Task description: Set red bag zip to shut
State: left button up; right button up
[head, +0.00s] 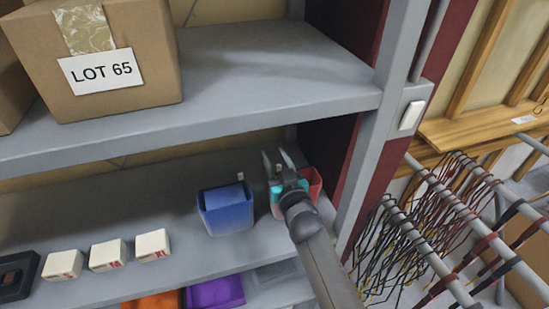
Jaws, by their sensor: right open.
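The red bag (316,185) stands on the middle shelf near the right post, mostly hidden behind my right gripper and forearm. Its red right side shows, and a little red shows to the left of the gripper. Whether its zip is open or shut cannot be made out. My right gripper (278,160) is over the bag, with its two fingers spread apart and nothing seen between them. Teal patches show beside the gripper; I cannot tell what they belong to. My left gripper is not in view.
A blue bag (228,211) stands just left of the red one. Three small white boxes (108,255) sit further left. The upper shelf (250,75) holds a LOT 65 carton (135,82). Rails with dark hangers (405,230) are beyond the right post (372,130).

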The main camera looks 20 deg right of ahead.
grip_shut()
dwell(0.4)
dwell(1.1)
